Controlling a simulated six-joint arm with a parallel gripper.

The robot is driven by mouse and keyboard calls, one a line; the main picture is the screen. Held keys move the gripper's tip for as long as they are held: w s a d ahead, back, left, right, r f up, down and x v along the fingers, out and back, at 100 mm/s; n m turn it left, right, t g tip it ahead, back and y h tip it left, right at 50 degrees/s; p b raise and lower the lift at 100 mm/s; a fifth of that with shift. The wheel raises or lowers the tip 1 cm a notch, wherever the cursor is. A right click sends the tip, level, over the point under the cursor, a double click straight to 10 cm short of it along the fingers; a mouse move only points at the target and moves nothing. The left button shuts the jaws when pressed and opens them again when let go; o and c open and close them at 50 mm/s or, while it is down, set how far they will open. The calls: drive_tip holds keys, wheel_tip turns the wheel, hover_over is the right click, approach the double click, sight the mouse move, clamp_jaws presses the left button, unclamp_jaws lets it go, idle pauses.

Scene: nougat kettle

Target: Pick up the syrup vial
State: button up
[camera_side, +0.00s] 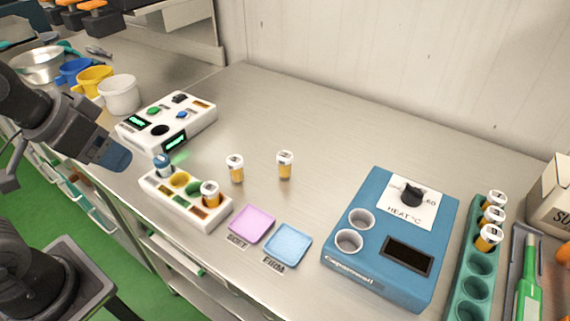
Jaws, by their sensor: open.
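Several amber vials with white lids are in view, and I cannot read which one is the syrup vial. Two stand upright on the bench, one at the left (236,168) and one at the right (285,165). Another amber vial (210,194) sits in the front end of the white rack (181,213). A blue-capped vial (163,165) stands at the rack's back end. My gripper (118,160) is open at the left, apart from the rack and the vials. Its fingertips are small and hard to make out.
A white device (197,122) with lit displays stands behind the rack. A pink tray (251,224) and blue tray (288,244) lie in front. A blue heater (390,282) stands right, beside a green rack (470,290) with several vials.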

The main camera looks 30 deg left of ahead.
drive_tip(key=m, duration=0.1)
drive_tip(key=m+t+y, duration=0.4)
drive_tip(key=m+y, duration=0.5)
drive_tip(key=m, duration=1.7)
approach(284, 154)
drive_tip(key=x, duration=0.6)
drive_tip(key=shift+w+d+f, duration=0.15)
drive_tip(key=shift+w+f, duration=0.15)
drive_tip(key=shift+f, duration=0.1)
drive_tip(key=shift+x, duration=2.65)
drive_tip(key=shift+s, duration=0.2)
drive_tip(key=shift+c, duration=0.4)
